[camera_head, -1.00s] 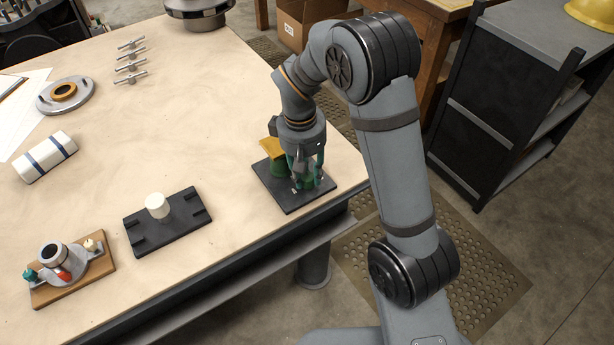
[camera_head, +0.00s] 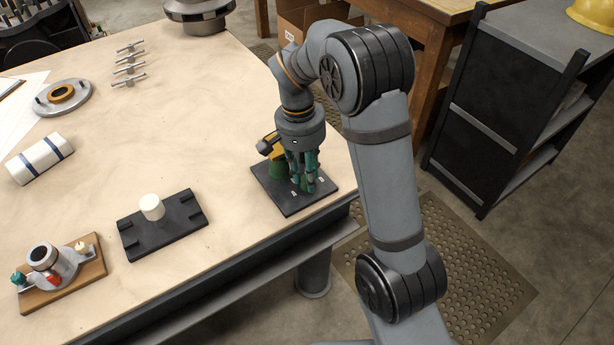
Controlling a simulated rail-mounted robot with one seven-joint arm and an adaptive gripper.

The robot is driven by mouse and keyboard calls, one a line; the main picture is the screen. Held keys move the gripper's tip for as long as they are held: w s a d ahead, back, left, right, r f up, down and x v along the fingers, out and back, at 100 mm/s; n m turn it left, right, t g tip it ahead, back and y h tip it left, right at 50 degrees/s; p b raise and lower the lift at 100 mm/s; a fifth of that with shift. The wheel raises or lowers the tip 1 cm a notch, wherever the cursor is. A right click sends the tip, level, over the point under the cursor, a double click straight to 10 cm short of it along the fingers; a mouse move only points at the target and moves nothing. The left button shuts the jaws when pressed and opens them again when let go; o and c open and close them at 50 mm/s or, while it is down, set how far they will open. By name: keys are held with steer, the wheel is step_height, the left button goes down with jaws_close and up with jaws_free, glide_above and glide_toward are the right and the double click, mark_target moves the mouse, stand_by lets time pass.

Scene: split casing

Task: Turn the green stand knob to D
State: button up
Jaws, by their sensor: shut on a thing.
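The green stand (camera_head: 262,169) stands on a dark square base plate (camera_head: 291,206) at the table's right front edge. A yellow part with a dark end (camera_head: 271,146) shows at its top left. My gripper (camera_head: 307,186) points down over the plate, just right of the stand's green body, and is shut on the green knob, which is mostly hidden between the fingers. Small pale marks show on the plate beside the fingers. The letters and the knob's pointing direction are too small or hidden to read.
A black fixture with a white cylinder (camera_head: 151,207) stands left of the stand. A wooden board (camera_head: 92,268) with a grey flanged part is at the front left. A white roll (camera_head: 40,159), a grey ring (camera_head: 62,97) and several metal T-pieces (camera_head: 130,70) lie farther back. The table's middle is clear.

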mark_target(305, 178)
steer(key=shift+m, duration=0.8)
steer(key=shift+s, duration=0.1)
steer(key=o, duration=1.1)
steer(key=shift+o, duration=0.2)
steer(key=shift+r, duration=0.1)
steer(key=shift+w+a+r, duration=0.1)
steer(key=shift+w+r, duration=0.15)
steer(key=shift+r, duration=0.3)
step_height(305, 178, up, 6)
steer(key=shift+a+f, duration=0.1)
steer(key=shift+s+r, duration=0.15)
steer(key=shift+r, duration=0.3)
